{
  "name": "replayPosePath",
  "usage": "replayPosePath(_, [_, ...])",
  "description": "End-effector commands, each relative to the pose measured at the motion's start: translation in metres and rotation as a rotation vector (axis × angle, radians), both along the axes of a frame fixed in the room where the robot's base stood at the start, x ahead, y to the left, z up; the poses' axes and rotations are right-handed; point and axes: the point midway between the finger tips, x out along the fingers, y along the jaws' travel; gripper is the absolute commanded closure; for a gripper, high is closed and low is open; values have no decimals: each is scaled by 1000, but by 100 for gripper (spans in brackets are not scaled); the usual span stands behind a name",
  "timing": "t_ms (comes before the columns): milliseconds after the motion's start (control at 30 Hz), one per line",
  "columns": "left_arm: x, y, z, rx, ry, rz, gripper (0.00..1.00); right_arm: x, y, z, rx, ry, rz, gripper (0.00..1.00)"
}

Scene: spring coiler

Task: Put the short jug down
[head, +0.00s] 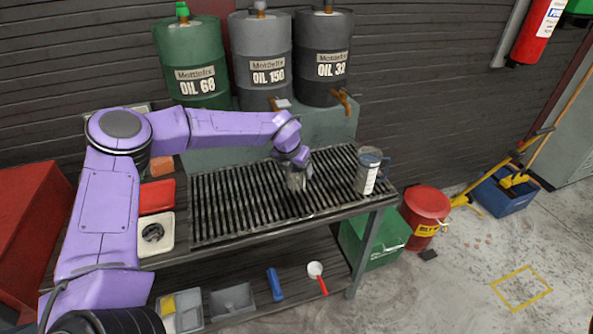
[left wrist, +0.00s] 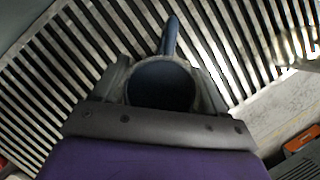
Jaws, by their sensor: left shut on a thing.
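The short jug (head: 296,180) is grey and upright, at the middle-right of the slatted grate (head: 230,208) on the bench. My left gripper (head: 299,166) is shut around it from above. In the left wrist view the gripper's fingers (left wrist: 162,88) press on both sides of the jug's round dark mouth (left wrist: 160,84), and its blue handle (left wrist: 170,36) points away over the slats. The jug's base is at or just above the grate; I cannot tell if it touches. The gripper hides part of its top.
A taller labelled jug (head: 367,174) stands at the grate's right end. A red tray (head: 157,196) and a pale tray (head: 148,246) lie left of the grate. Oil drums with taps (head: 340,98) stand behind. The grate is bare left of the short jug.

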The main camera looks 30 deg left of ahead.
Motion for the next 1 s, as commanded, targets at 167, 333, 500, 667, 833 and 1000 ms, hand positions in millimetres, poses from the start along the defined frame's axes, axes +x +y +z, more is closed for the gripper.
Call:
replayPosePath(167, [0, 0, -3, 0, 0, 0, 24, 0, 0, -3, 0, 0, 0, 57])
replayPosePath(333, [0, 0, -2, 0, -1, 0, 2, 0, 0, -2, 0, 0, 0, 57])
replayPosePath(500, [0, 0, -1, 0, -1, 0, 2, 0, 0, -1, 0, 0, 0, 57])
replayPosePath(667, [-4, 0, 14, -2, -5, 1, 2, 0, 0, -2, 0, 0, 0, 57])
replayPosePath(833, [-38, -3, 26, -6, -3, -1, 2, 0, 0, -15, 0, 0, 0, 57])
replayPosePath(1000, [-86, -7, 27, -5, -6, -1, 2, 0, 0, -26, 1, 1, 0, 57])
